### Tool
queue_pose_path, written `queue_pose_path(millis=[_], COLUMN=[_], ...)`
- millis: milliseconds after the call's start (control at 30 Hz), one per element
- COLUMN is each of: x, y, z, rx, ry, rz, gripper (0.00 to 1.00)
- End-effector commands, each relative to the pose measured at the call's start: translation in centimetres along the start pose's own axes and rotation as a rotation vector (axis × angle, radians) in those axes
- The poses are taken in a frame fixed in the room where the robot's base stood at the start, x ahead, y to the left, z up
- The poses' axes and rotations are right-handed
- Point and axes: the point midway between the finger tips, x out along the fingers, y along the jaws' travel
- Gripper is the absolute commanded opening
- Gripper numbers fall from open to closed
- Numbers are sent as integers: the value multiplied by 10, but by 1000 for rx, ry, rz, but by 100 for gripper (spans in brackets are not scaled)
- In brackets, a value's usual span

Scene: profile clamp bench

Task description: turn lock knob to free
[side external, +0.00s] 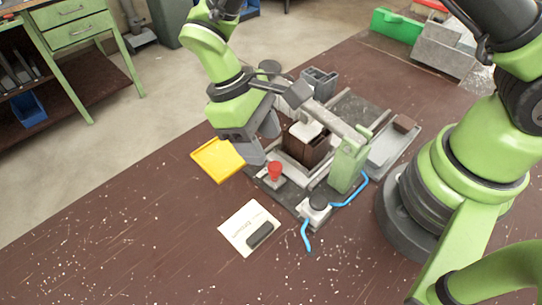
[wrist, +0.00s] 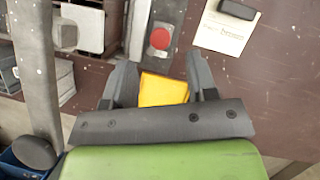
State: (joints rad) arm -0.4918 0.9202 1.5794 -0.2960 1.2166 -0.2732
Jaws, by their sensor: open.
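A red knob (side external: 275,168) stands on a small grey base at the front of the clamp fixture. It also shows in the wrist view (wrist: 160,39) as a round red cap on a grey block. A black round knob (side external: 319,200) sits on a white base at the fixture's near right corner. No label tells which is the lock knob. My gripper (side external: 263,146) is over the fixture's left side, up and left of the red knob. In the wrist view its fingers (wrist: 161,75) are apart with nothing held between them. The red knob lies beyond the fingertips, not touched.
A yellow tray (side external: 217,160) lies left of the fixture. A paper card (side external: 237,225) with a black object (side external: 260,235) lies in front. A brown block (side external: 305,148) sits in the clamp beside a green upright (side external: 348,165). A blue cable (side external: 350,196) runs near the black knob.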

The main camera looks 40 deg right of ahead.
Motion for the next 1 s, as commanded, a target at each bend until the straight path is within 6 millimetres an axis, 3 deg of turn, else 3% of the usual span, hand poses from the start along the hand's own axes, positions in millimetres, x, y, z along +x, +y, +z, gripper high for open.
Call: queue_pose_path(millis=[100,300,633,867,1000], x=[22,44,48,48,48], y=[0,0,0,0,-1], z=[1,0,0,0,0], rx=[-1,0,-1,-1,-45], ry=[-5,-1,2,2,3], rz=[1,1,0,1,19], gripper=[52,52,52,3,3])
